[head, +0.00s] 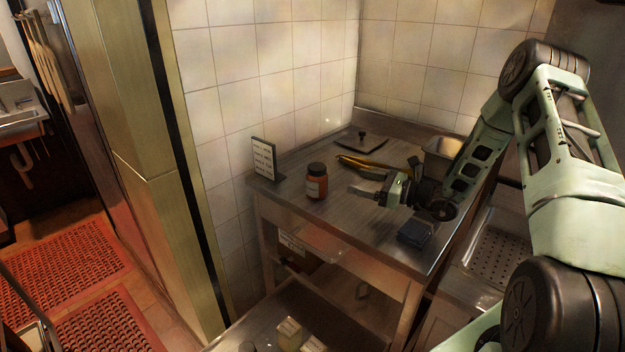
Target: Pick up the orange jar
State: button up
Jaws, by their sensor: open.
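The orange jar (316,187) has a dark lid and a pale label. It stands upright on the metal table near its left front edge. My gripper (368,190) is open, to the right of the jar, with its fingers pointing left toward it. A gap shows between the fingertips and the jar, and the jaws look empty. The jar is in full view.
A small lettered sign (263,158) stands at the table's left corner. Yellow-handled tongs (362,165) and a dark flat tool (359,142) lie behind. A metal pan (440,158) and a dark blue block (415,233) are at the right. The table's front left (335,225) is clear.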

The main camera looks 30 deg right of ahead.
aim_at(312, 169)
jog(key=p+x, duration=0.3)
jog(key=x, duration=0.6)
jog(key=shift+w+a+r, duration=0.1)
jog(key=shift+w+a, duration=0.15)
jog(key=shift+f+p+x, duration=0.1)
jog(key=shift+p+x, duration=0.6)
jog(key=shift+x, duration=0.75)
jog(key=shift+f+p+x, duration=0.15)
jog(key=shift+p+x, duration=0.5)
jog(key=shift+x, duration=0.8)
jog(key=shift+w+d, duration=0.15)
jog(key=shift+w, duration=0.05)
jog(key=c, duration=1.2)
